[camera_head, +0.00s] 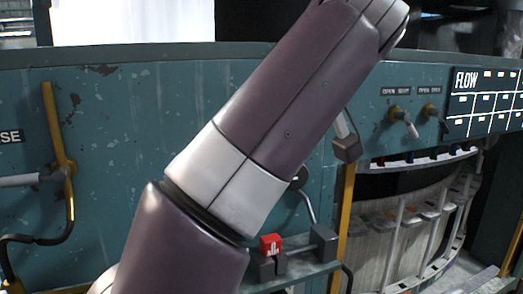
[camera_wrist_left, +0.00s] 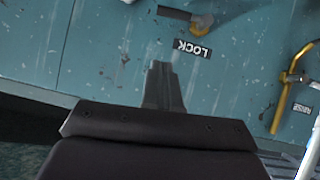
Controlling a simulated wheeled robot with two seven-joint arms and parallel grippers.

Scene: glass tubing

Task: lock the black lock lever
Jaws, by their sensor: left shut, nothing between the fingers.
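In the left wrist view, a dark lever (camera_wrist_left: 174,13) lies roughly sideways at the top, joined to a yellow pivot (camera_wrist_left: 203,22) on the teal panel. A white-on-black LOCK label (camera_wrist_left: 193,48) sits just below it. My left gripper (camera_wrist_left: 162,68) is shut and empty. In this view its tip lies below the lever and to the left of the label; I cannot tell its distance from the panel. The lever is not clearly seen in the head view, where one of my arms crosses the middle. My right gripper is in neither view.
The teal panel (camera_head: 110,110) carries a yellow handle (camera_head: 56,130) at left and small valve levers (camera_head: 404,120) at right. A red block (camera_head: 271,244) sits on a low shelf. In the wrist view, a yellow bar (camera_wrist_left: 285,95) stands beside the RAISE label (camera_wrist_left: 302,109).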

